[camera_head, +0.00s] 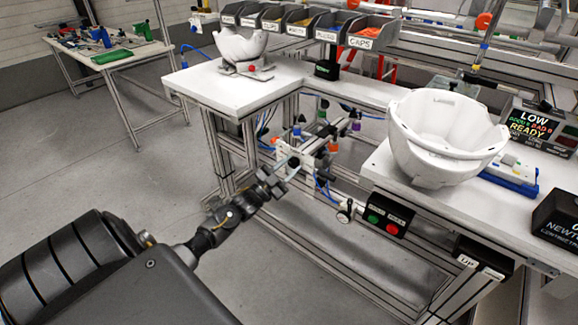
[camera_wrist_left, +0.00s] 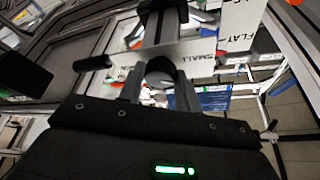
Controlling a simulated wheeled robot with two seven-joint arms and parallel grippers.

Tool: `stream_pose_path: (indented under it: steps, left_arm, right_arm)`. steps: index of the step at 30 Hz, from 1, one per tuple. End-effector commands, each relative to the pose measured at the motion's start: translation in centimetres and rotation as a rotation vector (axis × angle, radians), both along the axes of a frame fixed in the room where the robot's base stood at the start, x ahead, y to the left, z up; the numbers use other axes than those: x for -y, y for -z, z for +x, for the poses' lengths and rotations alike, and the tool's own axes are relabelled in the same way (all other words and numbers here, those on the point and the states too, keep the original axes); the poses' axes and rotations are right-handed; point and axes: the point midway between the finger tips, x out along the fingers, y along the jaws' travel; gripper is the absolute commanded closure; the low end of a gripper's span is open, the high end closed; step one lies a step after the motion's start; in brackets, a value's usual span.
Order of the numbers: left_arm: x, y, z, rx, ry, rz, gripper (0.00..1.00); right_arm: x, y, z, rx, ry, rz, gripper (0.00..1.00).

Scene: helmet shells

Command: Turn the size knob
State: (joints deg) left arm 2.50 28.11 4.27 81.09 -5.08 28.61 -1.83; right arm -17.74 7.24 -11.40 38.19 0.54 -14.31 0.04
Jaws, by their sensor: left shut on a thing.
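The size knob (camera_wrist_left: 162,70) is a dark round knob in the left wrist view. It sits at a white plate (camera_wrist_left: 200,55) with the word SMALL on it. My left gripper (camera_wrist_left: 158,88) is shut on the knob, with one grey finger on each side. In the head view my left gripper (camera_head: 277,179) reaches in from the lower left to the corner between the two white benches. The knob is too small and too hidden there to make out. My right gripper is not in view.
A white helmet shell (camera_head: 442,135) stands on the right bench near a LOW/READY display (camera_head: 530,125). Another white shell (camera_head: 240,48) sits on the back-left bench. Green and red buttons (camera_head: 384,217) are on the right bench's front. Open floor lies to the left.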

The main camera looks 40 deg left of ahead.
Motion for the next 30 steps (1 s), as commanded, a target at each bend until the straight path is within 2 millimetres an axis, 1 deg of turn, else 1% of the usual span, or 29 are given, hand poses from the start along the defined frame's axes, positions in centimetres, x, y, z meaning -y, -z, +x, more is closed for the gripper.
stream_pose_path:
  steps: [6,15,21,30]
  left_arm:
    - [0.0,0.0,0.0,0.003,-0.005,-0.179,0.89]
    - [0.1,0.1,0.0,0.007,-0.005,-0.344,0.89]
    - [0.2,0.1,0.0,0.007,-0.003,-0.396,0.89]
    - [0.2,0.2,0.0,0.007,-0.003,-0.413,0.89]
  right_arm:
    - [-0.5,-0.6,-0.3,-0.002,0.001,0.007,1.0]
    - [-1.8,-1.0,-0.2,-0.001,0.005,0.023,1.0]
    - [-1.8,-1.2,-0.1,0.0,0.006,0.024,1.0]
    - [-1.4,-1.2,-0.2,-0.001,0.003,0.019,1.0]
